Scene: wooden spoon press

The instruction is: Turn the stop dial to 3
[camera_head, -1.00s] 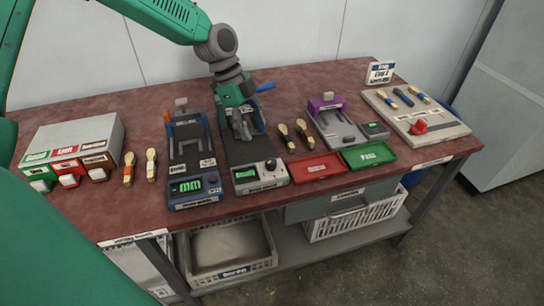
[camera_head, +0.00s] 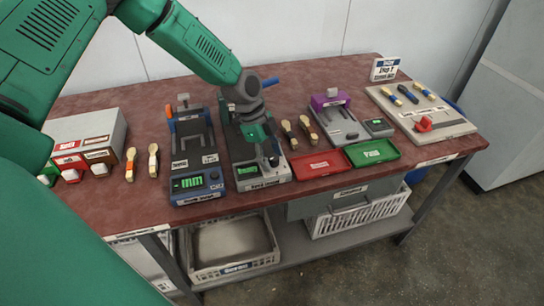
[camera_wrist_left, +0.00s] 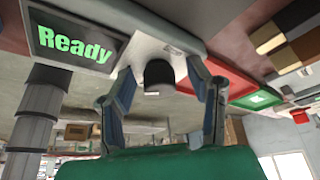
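The grey press unit (camera_head: 262,183) stands at the front middle of the table. Its green screen reads "Ready" in the left wrist view (camera_wrist_left: 72,42). The black stop dial (camera_wrist_left: 158,76) with a white mark sits right of that screen; in the head view the dial (camera_head: 274,161) is just below the gripper. My left gripper (camera_head: 268,152) points down at the dial. In the wrist view its two fingers (camera_wrist_left: 162,70) are apart, one on each side of the dial, with gaps showing. The dial's number scale cannot be read. My right gripper is not in view.
A blue-grey gauge (camera_head: 196,185) reading "mm" stands just left of the press. Wooden spoons (camera_head: 289,133), a red tray (camera_head: 318,165) and a green tray (camera_head: 372,153) lie to the right. The blue press handle (camera_head: 270,82) is behind my gripper.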

